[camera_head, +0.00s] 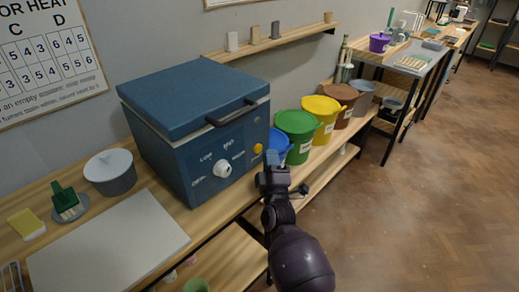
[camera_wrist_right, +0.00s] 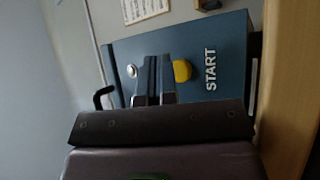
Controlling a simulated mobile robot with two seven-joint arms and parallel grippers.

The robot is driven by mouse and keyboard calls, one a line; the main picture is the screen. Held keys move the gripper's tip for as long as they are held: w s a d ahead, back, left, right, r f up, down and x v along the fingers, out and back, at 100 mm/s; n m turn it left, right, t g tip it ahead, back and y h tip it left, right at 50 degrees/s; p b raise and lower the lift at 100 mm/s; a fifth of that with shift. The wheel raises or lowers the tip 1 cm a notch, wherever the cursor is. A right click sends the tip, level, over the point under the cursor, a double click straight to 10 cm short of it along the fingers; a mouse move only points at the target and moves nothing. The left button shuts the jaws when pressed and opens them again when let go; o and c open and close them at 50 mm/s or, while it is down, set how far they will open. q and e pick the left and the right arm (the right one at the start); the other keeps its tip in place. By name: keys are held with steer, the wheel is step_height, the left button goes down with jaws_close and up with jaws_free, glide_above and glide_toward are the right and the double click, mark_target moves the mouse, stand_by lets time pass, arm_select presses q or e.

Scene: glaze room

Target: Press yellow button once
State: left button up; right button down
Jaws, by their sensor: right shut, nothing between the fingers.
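A round yellow button (camera_head: 258,148) sits on the front panel of a blue kiln-like box (camera_head: 178,146), near its right edge. In the right wrist view the yellow button (camera_wrist_right: 182,71) is beside the word START on the blue panel (camera_wrist_right: 222,45). My right gripper (camera_head: 272,158) is shut and empty in front of the panel's right end. In the wrist view its fingertips (camera_wrist_right: 158,62) appear just left of the button; I cannot tell whether they touch the panel. My left gripper is not in view.
A white dial (camera_head: 222,168) is left of the button, and a dark handle (camera_head: 232,112) is on the lid. Green (camera_head: 297,132) and yellow (camera_head: 322,115) buckets stand right of the box. The floor (camera_head: 430,190) at right is clear.

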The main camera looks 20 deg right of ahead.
steer(key=shift+w, duration=0.15)
stand_by(0.4)
steer(key=shift+w+a, duration=0.2)
steer(key=shift+w, duration=0.05)
steer(key=shift+w+a, duration=0.1)
stand_by(0.6)
steer(key=shift+w+a, duration=0.3)
steer(key=shift+a, duration=0.1)
stand_by(1.2)
steer(key=shift+s+d+f, duration=0.1)
steer(key=shift+f, duration=0.05)
